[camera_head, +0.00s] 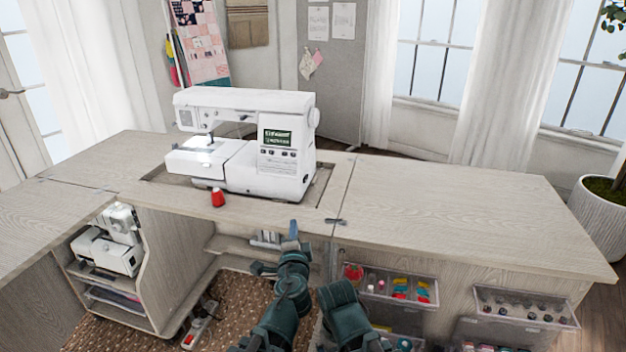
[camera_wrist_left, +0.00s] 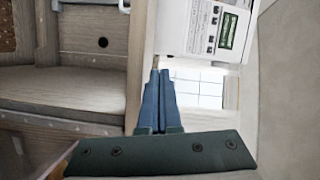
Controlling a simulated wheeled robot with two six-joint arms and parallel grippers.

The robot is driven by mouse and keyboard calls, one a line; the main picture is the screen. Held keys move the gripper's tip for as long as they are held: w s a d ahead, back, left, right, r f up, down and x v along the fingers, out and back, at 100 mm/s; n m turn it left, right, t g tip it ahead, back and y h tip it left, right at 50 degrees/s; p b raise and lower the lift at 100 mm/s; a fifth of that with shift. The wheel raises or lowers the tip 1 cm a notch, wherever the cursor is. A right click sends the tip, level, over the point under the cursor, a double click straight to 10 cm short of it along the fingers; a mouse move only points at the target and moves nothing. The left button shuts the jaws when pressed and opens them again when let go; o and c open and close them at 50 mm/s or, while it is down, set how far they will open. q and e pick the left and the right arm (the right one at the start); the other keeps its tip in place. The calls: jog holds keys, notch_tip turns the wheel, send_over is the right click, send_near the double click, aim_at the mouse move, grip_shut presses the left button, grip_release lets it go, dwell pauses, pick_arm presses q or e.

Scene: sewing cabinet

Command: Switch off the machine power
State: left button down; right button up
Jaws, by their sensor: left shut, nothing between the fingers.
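The white sewing machine (camera_head: 245,150) stands upright in a recess of the cabinet top. Its green display (camera_head: 277,137) is lit and shows text, with several buttons below. In the left wrist view the machine (camera_wrist_left: 192,28) and its display (camera_wrist_left: 229,31) are at the top right. I cannot make out a power switch in either view. My left gripper (camera_head: 293,231) is at the cabinet's front edge, below and in front of the machine's right end, apart from it. Its blue fingers (camera_wrist_left: 160,78) are together and empty. My right gripper's fingers are not visible.
A red spool-like item (camera_head: 217,198) stands on the tabletop before the machine. Clear bins (camera_head: 392,288) hang right of my arms. A second white machine (camera_head: 108,242) sits on the left shelf. A grey device with a red part (camera_head: 199,327) lies below. The right tabletop (camera_head: 450,205) is clear.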

pick_arm(q)
jog(key=d+m+h, duration=0.1)
jog(key=d+r+m+h, duration=0.1)
jog(key=d, duration=0.1)
jog(key=d+r+m+h, duration=0.1)
jog(key=d+m, duration=0.1)
jog(key=shift+s+d+t, duration=0.2)
jog(key=shift+s+t, duration=0.1)
jog(key=shift+s, duration=0.05)
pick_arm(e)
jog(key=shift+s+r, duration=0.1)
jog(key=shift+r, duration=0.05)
